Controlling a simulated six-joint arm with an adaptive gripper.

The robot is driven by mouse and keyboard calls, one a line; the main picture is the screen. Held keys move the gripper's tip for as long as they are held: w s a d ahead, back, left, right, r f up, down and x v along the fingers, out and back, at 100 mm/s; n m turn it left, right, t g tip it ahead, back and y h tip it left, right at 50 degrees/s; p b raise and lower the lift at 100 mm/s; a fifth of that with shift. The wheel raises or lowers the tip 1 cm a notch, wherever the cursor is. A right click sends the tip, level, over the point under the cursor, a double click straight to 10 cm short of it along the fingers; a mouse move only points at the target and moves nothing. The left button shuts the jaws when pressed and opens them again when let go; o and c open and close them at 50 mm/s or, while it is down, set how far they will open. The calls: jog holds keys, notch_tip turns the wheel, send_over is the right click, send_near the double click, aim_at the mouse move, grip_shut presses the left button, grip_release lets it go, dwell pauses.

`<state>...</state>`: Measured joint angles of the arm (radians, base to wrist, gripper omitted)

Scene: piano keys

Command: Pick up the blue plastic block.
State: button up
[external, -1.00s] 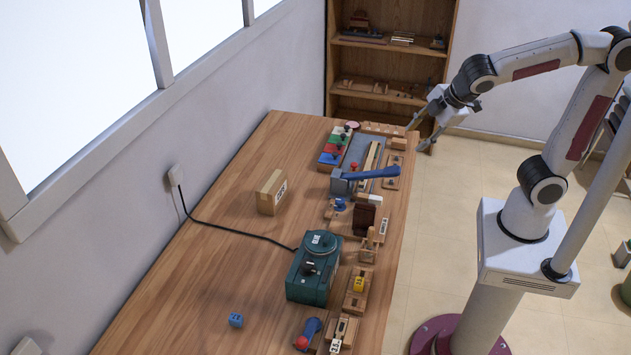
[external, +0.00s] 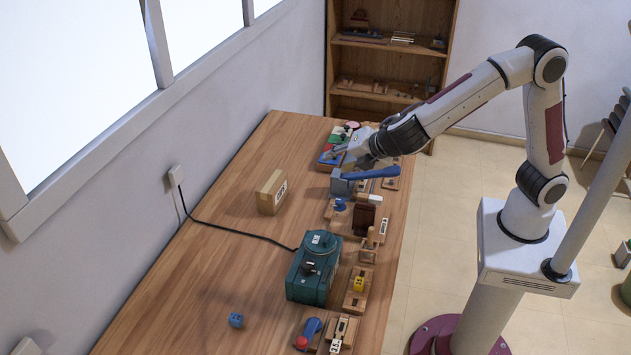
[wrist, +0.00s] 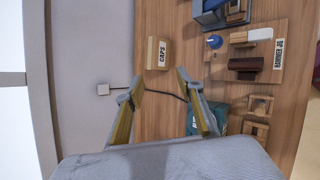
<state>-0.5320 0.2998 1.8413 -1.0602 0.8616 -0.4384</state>
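The blue block (external: 236,319) is a small cube with dark markings on top. It sits alone on the bare wood near the front left of the table in the external view. My gripper (external: 338,152) is above the far part of the table, well away from the block. In the wrist view my gripper (wrist: 157,86) has its two fingers spread wide with nothing between them. The block does not show in the wrist view.
A cardboard box (external: 271,192) labelled CAPS (wrist: 158,53) stands mid-table. A green machine (external: 314,268) stands nearer, with a black cable running to the wall outlet (external: 176,175). Wooden fixtures line the right edge. The wood around the block is clear.

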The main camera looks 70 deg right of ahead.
jog(key=w+a+f+n+t, duration=0.2)
jog(key=w+a+f+n, duration=0.25)
jog(key=a, duration=0.45)
jog(key=n+t+y, duration=0.3)
jog(key=n+y, duration=0.2)
jog(key=n, duration=0.8)
send_near(242, 317)
jog(key=shift+s+d+r, duration=0.15)
jog(key=shift+s+d, duration=0.05)
jog(key=shift+s, duration=0.1)
jog(key=shift+x, duration=3.4)
jog(key=shift+a+r, duration=0.1)
jog(key=shift+w, duration=0.15)
